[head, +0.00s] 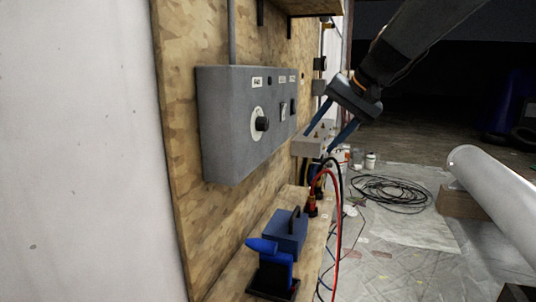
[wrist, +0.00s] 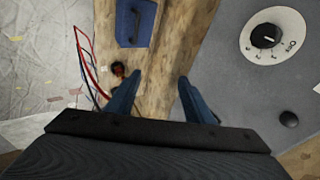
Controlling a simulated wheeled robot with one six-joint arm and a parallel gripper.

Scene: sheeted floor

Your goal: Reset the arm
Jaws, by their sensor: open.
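My gripper (head: 321,141) is at the end of my arm, which reaches in from the upper right in the head view. Its two blue fingers are apart with nothing between them. In the wrist view the open fingers (wrist: 158,80) point toward the wooden board and shelf. The gripper hangs in front of a small grey box with warning labels (head: 306,145). I cannot tell whether it touches that box.
A grey control box (head: 225,130) with a dial (head: 261,124) is mounted on the wooden board. A blue box (head: 287,235) and a blue device (head: 270,262) sit on the shelf below. Red cable (head: 338,215) hangs nearby. Coiled cable (head: 392,193) and a pipe (head: 495,195) are at right.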

